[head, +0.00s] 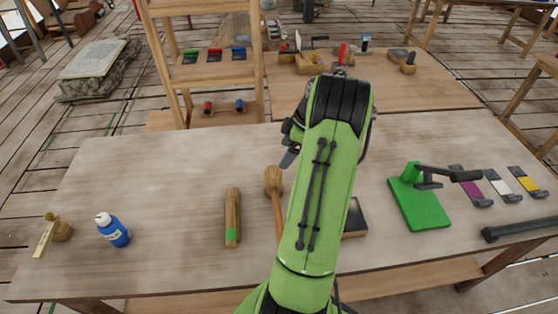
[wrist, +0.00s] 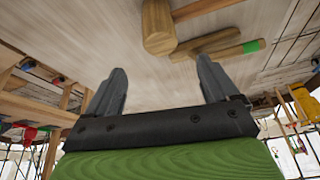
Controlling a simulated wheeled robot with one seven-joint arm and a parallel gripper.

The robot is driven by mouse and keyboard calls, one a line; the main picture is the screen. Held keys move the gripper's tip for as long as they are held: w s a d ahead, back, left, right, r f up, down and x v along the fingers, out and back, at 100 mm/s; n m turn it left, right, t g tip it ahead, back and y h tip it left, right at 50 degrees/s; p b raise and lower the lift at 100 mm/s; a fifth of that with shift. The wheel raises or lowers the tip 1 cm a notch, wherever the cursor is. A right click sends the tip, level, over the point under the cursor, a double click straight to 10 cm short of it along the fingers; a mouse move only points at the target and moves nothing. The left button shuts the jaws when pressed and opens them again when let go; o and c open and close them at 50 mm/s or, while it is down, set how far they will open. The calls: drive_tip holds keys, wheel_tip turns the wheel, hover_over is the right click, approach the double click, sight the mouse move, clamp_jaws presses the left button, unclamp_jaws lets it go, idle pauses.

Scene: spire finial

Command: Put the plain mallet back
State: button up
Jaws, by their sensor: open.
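A plain wooden mallet lies on the workbench (head: 160,180), its round head (head: 273,180) toward the far side and its handle running toward the near edge, partly hidden by my arm. In the wrist view the mallet head (wrist: 158,28) is at the top, with the handle going off to the right. A wooden piece with a green band (head: 232,215) lies just left of it; its green end (wrist: 251,46) also shows in the wrist view. My gripper (wrist: 160,88) is open and empty, apart from the mallet. In the head view its fingers (head: 289,155) show partly beside the mallet head.
A blue bottle (head: 113,231) and a small wooden tool (head: 55,232) are at left. A green stand (head: 418,203), coloured pieces (head: 500,183) and a black bar (head: 520,229) are at right. A dark block (head: 355,218) is beside my arm. A shelf (head: 205,70) stands behind.

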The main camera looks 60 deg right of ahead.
drive_tip(key=w+a+r+m+h, duration=0.1)
drive_tip(key=w+a+r, duration=0.2)
drive_tip(key=a+r, duration=0.6)
drive_tip(key=w+a+r+m+h, duration=0.1)
drive_tip(key=w+a+r, duration=0.3)
drive_tip(key=a, duration=0.9)
drive_tip(key=s+a+r+m+t, duration=0.1)
drive_tip(key=s+a+m, duration=0.3)
drive_tip(key=s+a, duration=1.1)
drive_tip(key=shift+s+r+t, duration=0.4)
drive_tip(key=shift+s+r, duration=0.05)
drive_tip(key=shift+r, duration=0.05)
